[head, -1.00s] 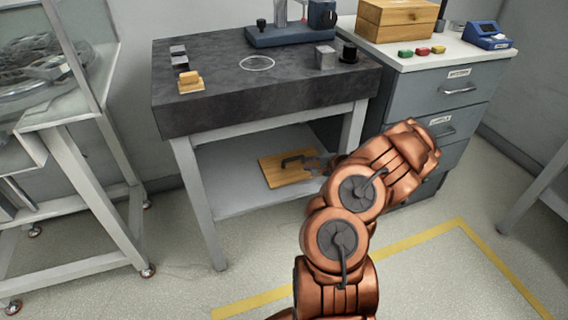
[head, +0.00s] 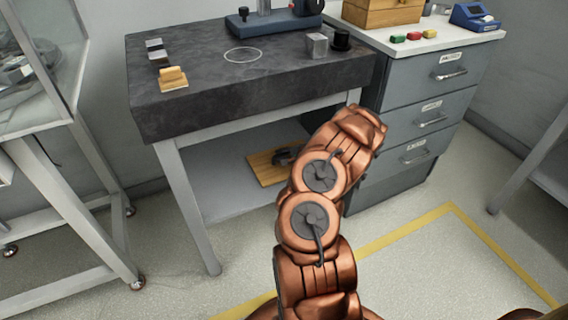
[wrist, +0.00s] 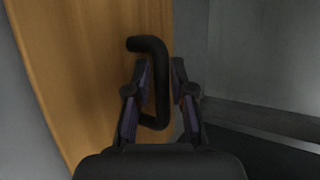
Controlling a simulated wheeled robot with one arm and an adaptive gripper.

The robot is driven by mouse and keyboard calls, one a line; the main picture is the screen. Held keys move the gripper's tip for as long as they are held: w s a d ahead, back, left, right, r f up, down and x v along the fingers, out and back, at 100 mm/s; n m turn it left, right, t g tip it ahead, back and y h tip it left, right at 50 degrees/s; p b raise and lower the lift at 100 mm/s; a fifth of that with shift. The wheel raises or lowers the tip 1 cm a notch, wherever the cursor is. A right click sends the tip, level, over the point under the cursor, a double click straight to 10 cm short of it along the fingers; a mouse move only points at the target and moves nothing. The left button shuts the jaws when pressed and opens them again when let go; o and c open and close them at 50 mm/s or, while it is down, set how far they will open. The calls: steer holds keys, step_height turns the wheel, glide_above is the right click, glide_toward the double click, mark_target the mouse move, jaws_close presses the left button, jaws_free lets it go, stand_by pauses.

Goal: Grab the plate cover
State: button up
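The plate cover is a flat wooden board (head: 262,172) with a black handle, lying on the lower shelf under the dark-topped table. In the wrist view its wooden face (wrist: 90,60) fills the left, and the black bar handle (wrist: 161,85) stands out from it. My gripper (wrist: 160,66) is open, with one finger on each side of the handle's long bar. A gap shows at the right finger; contact on the left side is unclear. In the head view my copper arm hides part of the board and most of the gripper.
The table's thick stone top (head: 215,95) overhangs the shelf (head: 215,190), with a leg (head: 190,205) at front left. A grey drawer cabinet (head: 415,125) stands close on the right of my arm. Open floor with a yellow line (head: 400,235) lies in front.

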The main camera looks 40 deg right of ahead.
steer(key=shift+w+f, duration=0.25)
steer(key=shift+w, duration=0.15)
jaws_close()
steer(key=shift+r, duration=0.1)
